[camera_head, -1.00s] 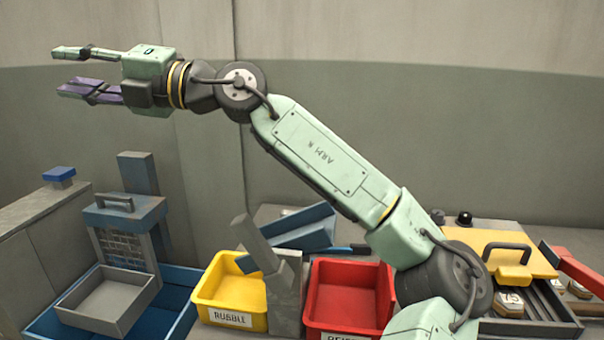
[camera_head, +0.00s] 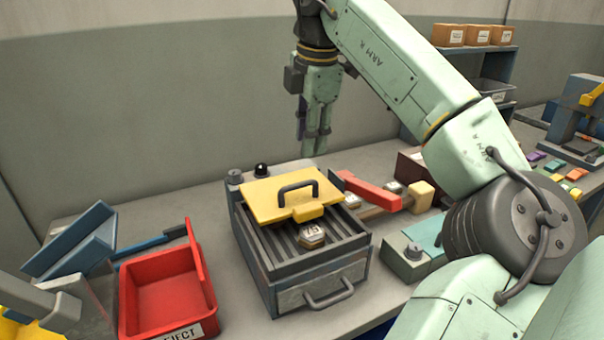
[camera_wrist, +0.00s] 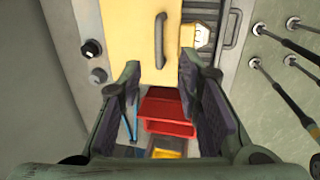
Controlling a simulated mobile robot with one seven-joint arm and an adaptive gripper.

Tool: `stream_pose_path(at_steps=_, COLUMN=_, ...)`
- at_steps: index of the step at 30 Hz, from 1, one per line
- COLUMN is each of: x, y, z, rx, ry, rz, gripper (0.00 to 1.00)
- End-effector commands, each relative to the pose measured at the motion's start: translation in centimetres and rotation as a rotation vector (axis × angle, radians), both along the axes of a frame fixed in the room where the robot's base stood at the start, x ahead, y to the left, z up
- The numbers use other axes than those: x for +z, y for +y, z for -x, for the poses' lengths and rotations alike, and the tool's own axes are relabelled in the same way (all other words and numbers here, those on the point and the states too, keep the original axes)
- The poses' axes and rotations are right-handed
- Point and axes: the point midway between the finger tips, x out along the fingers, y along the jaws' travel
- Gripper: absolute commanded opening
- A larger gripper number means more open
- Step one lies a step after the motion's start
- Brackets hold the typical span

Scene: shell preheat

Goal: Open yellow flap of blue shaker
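A blue machine (camera_head: 572,110) with a yellow flap-like part (camera_head: 592,96) stands at the far right edge of the head view, partly cut off. The yellow part is tilted; I cannot tell whether it is open, or surely that this is the shaker. My gripper (camera_head: 314,130) points down, behind and above a grey box with a yellow lid, far left of the blue machine. In the wrist view my gripper (camera_wrist: 158,85) has its fingers apart with nothing between them. The blue machine is not recognisable in the wrist view.
The yellow lid (camera_head: 278,196) with a dark handle sits on the grey box (camera_head: 322,292), which holds a hexagonal piece (camera_head: 311,238). A red bin (camera_head: 165,295) stands left. A red lever (camera_head: 370,192) and a green block (camera_head: 413,256) lie right. A shelf with brown boxes (camera_head: 448,36) stands behind.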

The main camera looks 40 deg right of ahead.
Motion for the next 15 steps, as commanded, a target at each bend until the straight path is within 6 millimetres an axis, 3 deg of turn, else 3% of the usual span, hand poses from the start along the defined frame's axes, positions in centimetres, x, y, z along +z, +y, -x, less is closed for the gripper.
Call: stream_pose_path(at_steps=15, x=-8.6, y=-0.3, z=-1.8, rx=0.008, ry=-0.002, rz=-0.004, gripper=0.31)
